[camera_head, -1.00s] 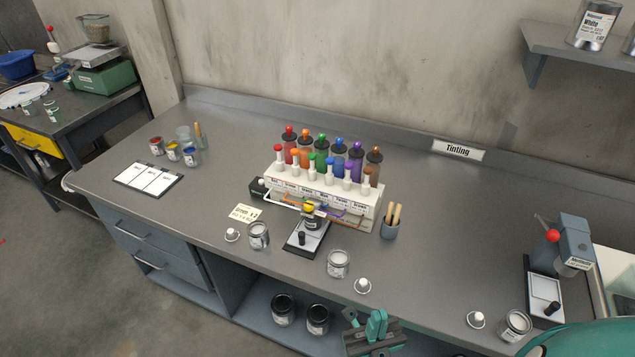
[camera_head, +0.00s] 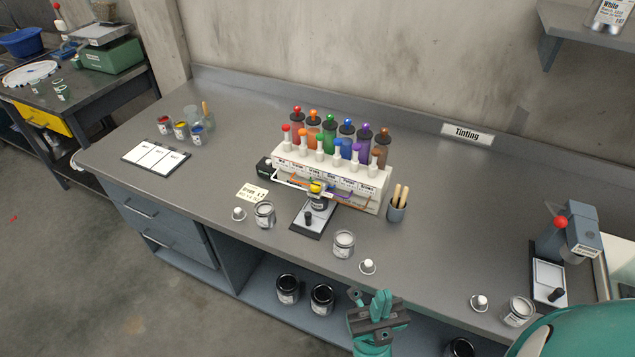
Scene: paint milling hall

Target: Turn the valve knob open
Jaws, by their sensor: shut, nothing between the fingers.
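A tinting dispenser (camera_head: 330,172) stands mid-bench, a pale rack with several coloured bottles and coloured knob tops. The stand also has a small black knob (camera_head: 308,217). I cannot tell for certain which knob is the valve knob, or how far it is turned. My gripper (camera_head: 371,300), teal and grey, is shut and empty at the bottom of the picture, before the bench's front edge, below and right of the dispenser and apart from it.
Open cans (camera_head: 264,215), (camera_head: 343,244) and white knobbed lids (camera_head: 367,267) stand along the bench front (camera_head: 420,250). A brush cup (camera_head: 396,210) is right of the dispenser. A red-knobbed machine (camera_head: 575,245) stands far right. Dark jars (camera_head: 288,289) sit on the lower shelf.

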